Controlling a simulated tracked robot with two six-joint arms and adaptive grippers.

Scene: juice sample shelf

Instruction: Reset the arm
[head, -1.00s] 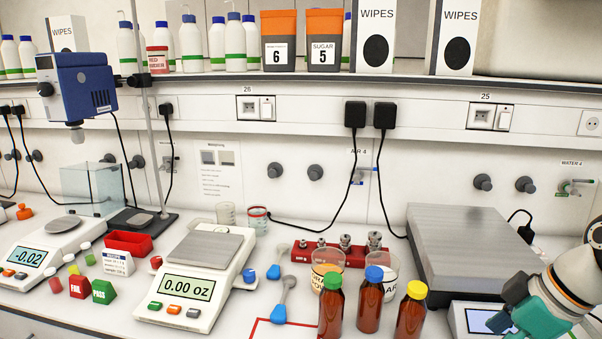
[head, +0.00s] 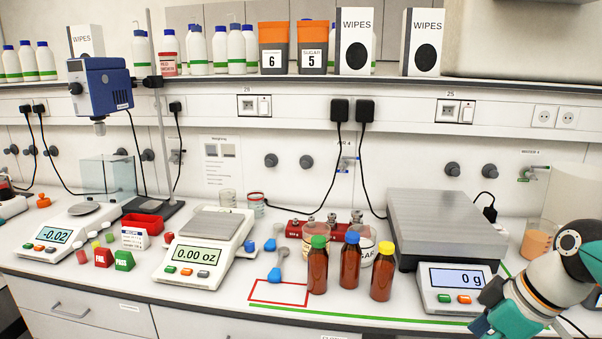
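My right arm comes in at the lower right of the head view, in front of the large scale (head: 446,205) that reads 0 g. Its teal and black gripper (head: 490,318) is cut off by the frame's bottom edge, and I cannot tell whether its fingers are open. My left gripper is not in view. Three brown bottles stand upright on the bench: one with a green cap (head: 317,268), one with a blue cap (head: 350,262) and one with a yellow cap (head: 382,273). No bottle is visibly touched by the arm.
A red outlined rectangle (head: 278,304) on the bench is empty. A scale reading 0.00 oz (head: 195,256) and one reading -0.02 (head: 52,236) stand to the left. A beaker of orange liquid (head: 538,240) stands behind my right arm. Jars and wipes boxes (head: 355,40) line the shelf.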

